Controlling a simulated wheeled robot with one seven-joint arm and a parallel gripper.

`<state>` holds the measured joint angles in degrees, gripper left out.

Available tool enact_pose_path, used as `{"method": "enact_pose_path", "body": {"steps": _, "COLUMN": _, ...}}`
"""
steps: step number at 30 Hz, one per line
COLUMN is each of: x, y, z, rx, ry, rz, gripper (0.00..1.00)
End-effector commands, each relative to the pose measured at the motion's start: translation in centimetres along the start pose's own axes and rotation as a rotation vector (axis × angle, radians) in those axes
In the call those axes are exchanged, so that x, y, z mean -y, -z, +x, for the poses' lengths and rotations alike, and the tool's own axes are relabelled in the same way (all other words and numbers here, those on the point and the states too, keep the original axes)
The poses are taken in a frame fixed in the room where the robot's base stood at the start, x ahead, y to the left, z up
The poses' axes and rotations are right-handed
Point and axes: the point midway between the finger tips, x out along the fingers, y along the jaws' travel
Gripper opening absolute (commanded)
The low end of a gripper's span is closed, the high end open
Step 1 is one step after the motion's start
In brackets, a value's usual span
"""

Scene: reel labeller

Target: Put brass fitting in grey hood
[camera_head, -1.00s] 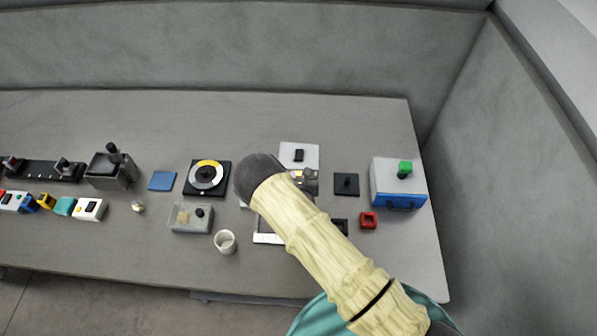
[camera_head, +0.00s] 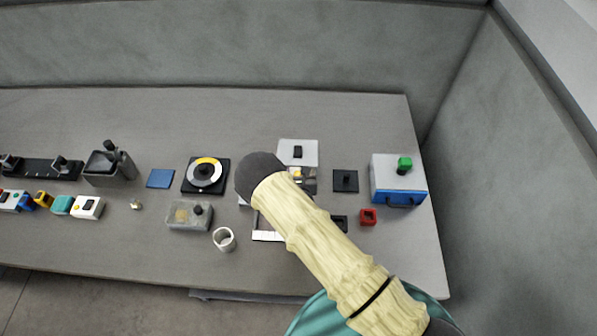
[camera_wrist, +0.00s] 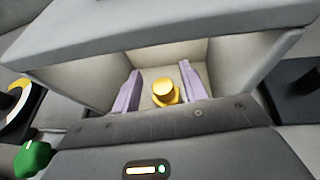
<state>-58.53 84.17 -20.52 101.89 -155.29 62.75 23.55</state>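The brass fitting (camera_wrist: 163,92) is a yellow, round-topped piece inside the grey hood (camera_wrist: 245,65), an open-fronted box with pale inner walls in the wrist view. My gripper (camera_wrist: 161,88) has its two lavender fingers inside the hood, one on each side of the fitting. The fingers are spread, with a clear gap on the left; I cannot tell whether the right finger touches the fitting. The lower part of the fitting is hidden behind the dark bar in front. In the head view my arm covers most of this spot.
A black dial (camera_head: 205,175) with a yellow and white ring stands to the left. A black plate with a peg (camera_head: 345,181) and a blue-and-white box (camera_head: 398,182) stand to the right. A white cup (camera_head: 224,239) and clear box (camera_head: 189,215) are nearer the front.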

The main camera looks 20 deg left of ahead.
Motion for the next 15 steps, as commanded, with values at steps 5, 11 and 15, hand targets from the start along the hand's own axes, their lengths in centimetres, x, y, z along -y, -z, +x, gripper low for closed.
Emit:
{"method": "enact_pose_path", "body": {"steps": 5, "x": 0.2, "y": -0.1, "z": 0.0, "rx": 0.000, "ry": 0.003, "rz": 0.001, "gripper": 0.43}}
{"method": "enact_pose_path", "body": {"steps": 11, "x": 0.3, "y": -0.6, "z": -0.1, "rx": 0.001, "ry": 0.005, "rz": 0.002, "gripper": 0.43}}
{"method": "enact_pose_path", "body": {"steps": 15, "x": 0.3, "y": -1.2, "z": -0.8, "rx": 0.000, "ry": 0.005, "rz": 0.001, "gripper": 0.43}}
